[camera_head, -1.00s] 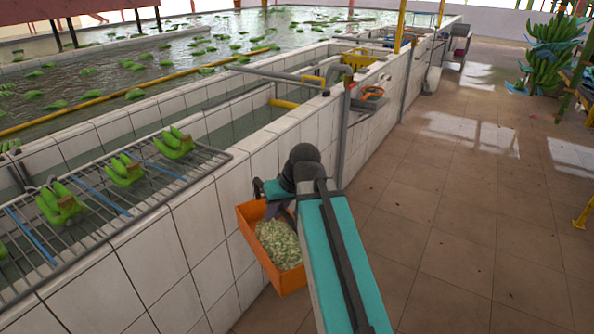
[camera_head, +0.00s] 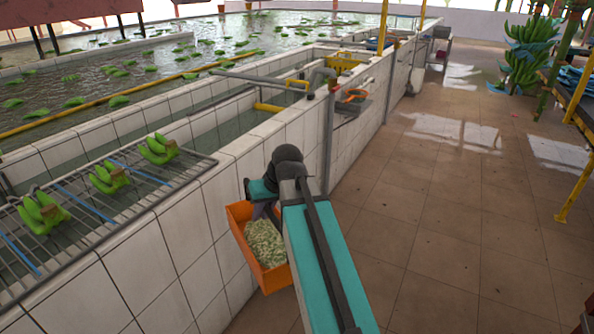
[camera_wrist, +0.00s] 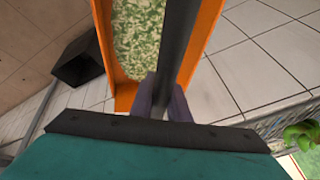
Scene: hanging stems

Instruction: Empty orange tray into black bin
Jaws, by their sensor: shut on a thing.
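The orange tray (camera_head: 279,281) hangs in the air beside the white tiled wall in the head view, full of pale green chopped bits (camera_head: 265,243). It is roughly level, and the bits lie inside it. My gripper (camera_wrist: 163,98) is shut on the tray at its near end in the wrist view, where the orange tray (camera_wrist: 208,25) shows on both sides of a dark bar. The black bin (camera_wrist: 78,62) appears at the left of the wrist view, apart from the tray. In the head view I cannot see the bin.
The tiled tank wall (camera_head: 197,240) runs close along the tray's left. A wire rack (camera_head: 100,220) with green banana clusters (camera_head: 110,178) lies on top. A grey pipe (camera_head: 327,140) stands ahead. The tiled floor (camera_head: 450,220) at right is open, with a yellow-legged table (camera_head: 575,150) beyond.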

